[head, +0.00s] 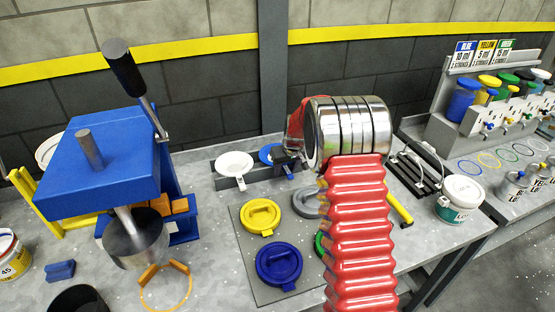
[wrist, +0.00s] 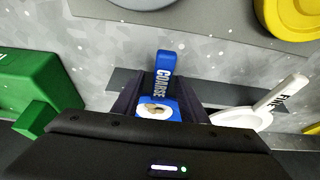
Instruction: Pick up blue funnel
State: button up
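The blue funnel (head: 266,153) sits at the rack at the back of the bench, partly hidden by my gripper (head: 287,158) in the head view. In the wrist view the blue funnel (wrist: 165,68) shows its handle, marked COARSE, pointing away from the camera. My gripper (wrist: 163,85) has one dark finger on each side of the handle. Whether the fingers press on it or leave a small gap cannot be told.
A white funnel (head: 234,166) marked FINE sits close beside it. A green object (wrist: 40,85) is on the other side in the wrist view. Yellow (head: 260,216) and blue (head: 279,265) lids lie on a grey mat. A blue press (head: 115,155) stands at left.

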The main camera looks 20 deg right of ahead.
dwell(0.3)
grip_shut()
dwell(0.3)
